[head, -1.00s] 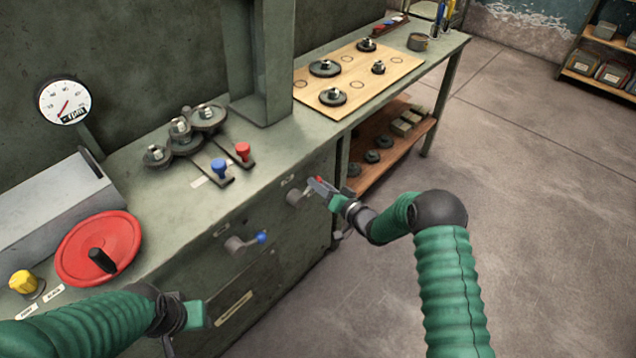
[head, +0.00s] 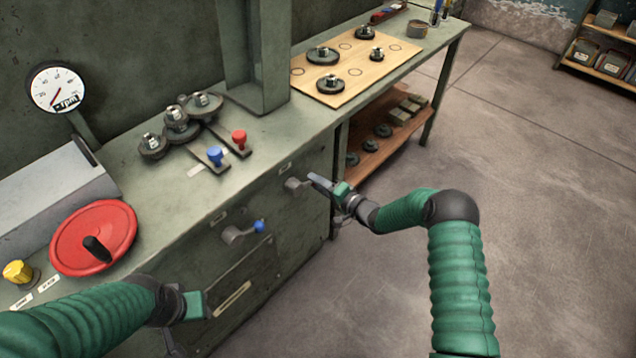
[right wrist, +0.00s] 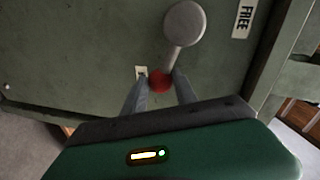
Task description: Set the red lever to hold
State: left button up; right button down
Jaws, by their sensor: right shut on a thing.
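The red lever (head: 297,185) is on the front panel of the green bench, with a grey round hub and arm. My right gripper (head: 316,180) is at its end and hides the red knob in the head view. In the right wrist view, the red knob (right wrist: 160,80) sits between the two fingertips, which are shut on it. The grey hub (right wrist: 185,22) shows above it, beside a label reading FREE (right wrist: 243,18). A small pale plate (right wrist: 141,73) is left of the knob. My left gripper (head: 174,340) is low in the head view, empty-looking, its fingers unclear.
A blue-knobbed lever (head: 240,233) is left of the red one on the panel. A red handwheel (head: 75,250), gears (head: 180,120) and blue and red sliders (head: 215,157) are on the bench top. Open floor (head: 540,220) lies to the right.

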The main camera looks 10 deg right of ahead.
jog(key=shift+d+f, duration=0.15)
jog(key=c, duration=1.4)
grip_release()
jog(key=shift+c, duration=0.2)
jog(key=o, duration=0.4)
jog(key=shift+o, duration=0.2)
jog(key=p+v, duration=0.3)
jog(key=v, duration=1.4)
jog(key=shift+f+p, duration=0.15)
jog(key=shift+p, duration=0.2)
jog(key=shift+w, duration=0.15)
